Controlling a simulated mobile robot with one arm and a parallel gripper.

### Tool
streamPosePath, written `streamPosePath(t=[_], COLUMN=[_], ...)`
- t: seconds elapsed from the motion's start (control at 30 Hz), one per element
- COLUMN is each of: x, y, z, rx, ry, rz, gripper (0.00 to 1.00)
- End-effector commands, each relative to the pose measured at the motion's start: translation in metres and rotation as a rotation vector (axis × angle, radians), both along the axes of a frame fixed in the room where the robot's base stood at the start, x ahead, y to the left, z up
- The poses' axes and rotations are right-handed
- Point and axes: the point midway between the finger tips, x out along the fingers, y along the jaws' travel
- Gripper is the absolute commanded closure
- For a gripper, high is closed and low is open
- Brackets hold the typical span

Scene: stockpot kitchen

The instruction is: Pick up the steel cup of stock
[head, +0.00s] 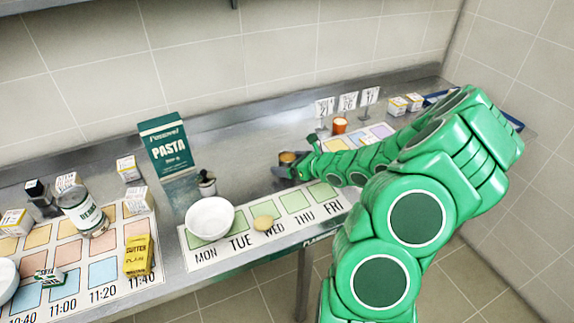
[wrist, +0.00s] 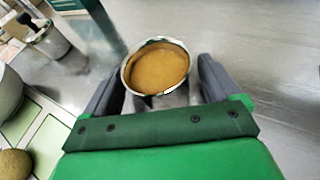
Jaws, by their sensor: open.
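The steel cup of stock (wrist: 158,70) stands upright on the steel counter, filled with brown liquid, in the middle of the wrist view. In the head view the cup (head: 288,157) shows just past the end of my green arm. My gripper (wrist: 158,88) is open. Its two dark fingers lie on the left and right sides of the cup, with small gaps visible on both sides. In the head view my gripper (head: 290,170) is small and partly hidden by the arm. The lower part of the cup is hidden by the gripper body.
A small steel pot with a black handle (head: 207,184) stands left of the cup. A white bowl (head: 210,218) and a tan round item (head: 263,222) sit on the weekday mat (head: 204,255). An orange cup (head: 339,125) stands behind right. Bare counter surrounds the cup.

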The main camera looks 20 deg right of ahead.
Motion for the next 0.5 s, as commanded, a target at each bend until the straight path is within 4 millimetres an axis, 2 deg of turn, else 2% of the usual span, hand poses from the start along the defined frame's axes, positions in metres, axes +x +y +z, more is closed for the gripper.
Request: streamPosePath(t=[0.37, 0.5], x=[0.0043, 0.0043], y=[0.0019, 0.0019], z=[-0.0023, -0.0023], rx=[0.000, 0.000], ry=[0.000, 0.000], rz=[-0.001, -0.001], gripper=[0.10, 0.31])
